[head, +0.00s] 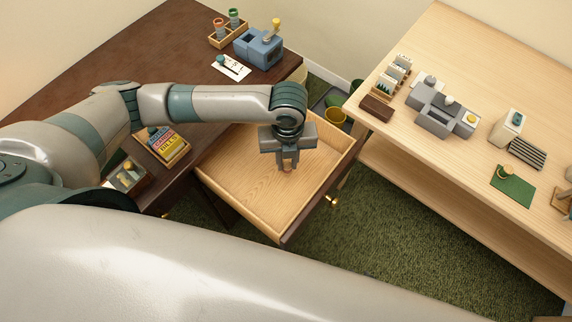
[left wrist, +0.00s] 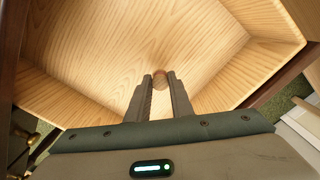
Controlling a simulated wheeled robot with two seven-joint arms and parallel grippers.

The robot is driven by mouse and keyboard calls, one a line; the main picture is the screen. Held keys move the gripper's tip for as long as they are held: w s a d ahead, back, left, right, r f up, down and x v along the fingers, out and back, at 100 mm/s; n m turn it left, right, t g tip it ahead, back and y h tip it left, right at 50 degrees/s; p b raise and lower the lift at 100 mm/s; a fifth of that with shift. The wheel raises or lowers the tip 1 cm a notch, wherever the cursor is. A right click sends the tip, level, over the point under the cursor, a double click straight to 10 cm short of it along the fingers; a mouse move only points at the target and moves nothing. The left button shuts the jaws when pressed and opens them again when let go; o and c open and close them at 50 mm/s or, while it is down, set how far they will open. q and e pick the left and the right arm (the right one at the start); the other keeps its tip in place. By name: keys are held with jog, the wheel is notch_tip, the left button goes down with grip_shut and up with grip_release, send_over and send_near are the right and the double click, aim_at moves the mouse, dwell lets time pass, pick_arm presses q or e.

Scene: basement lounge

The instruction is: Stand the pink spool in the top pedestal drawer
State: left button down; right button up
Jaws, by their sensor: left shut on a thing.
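The top pedestal drawer (head: 240,190) is pulled out of the dark brown desk, its pale wooden inside bare around my gripper. My left gripper (head: 287,166) points down inside the drawer's outline, towards its front right part. Its fingers are shut on a small round pinkish-brown thing, which I take to be the pink spool (head: 287,170). In the left wrist view, the spool (left wrist: 159,79) shows between the fingertips (left wrist: 160,82), mostly hidden by them. I cannot tell whether it touches the drawer floor (left wrist: 110,45). My right gripper is out of view.
The drawer front has a brass knob (head: 333,201). On the desk are stacked books (head: 168,147), a blue box (head: 258,47) and a wooden caddy (head: 228,36). A pale workbench (head: 455,165) with several items stands at the right.

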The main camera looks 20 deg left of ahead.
aim_at(287, 164)
pick_arm(q)
jog(key=shift+f, duration=0.15)
jog(key=shift+f, duration=1.8)
jog(key=shift+f, duration=0.1)
jog(key=c, duration=1.6)
grip_release()
jog(key=shift+o, duration=0.2)
notch_tip(287, 164, up, 12)
jog(key=shift+r, duration=0.15)
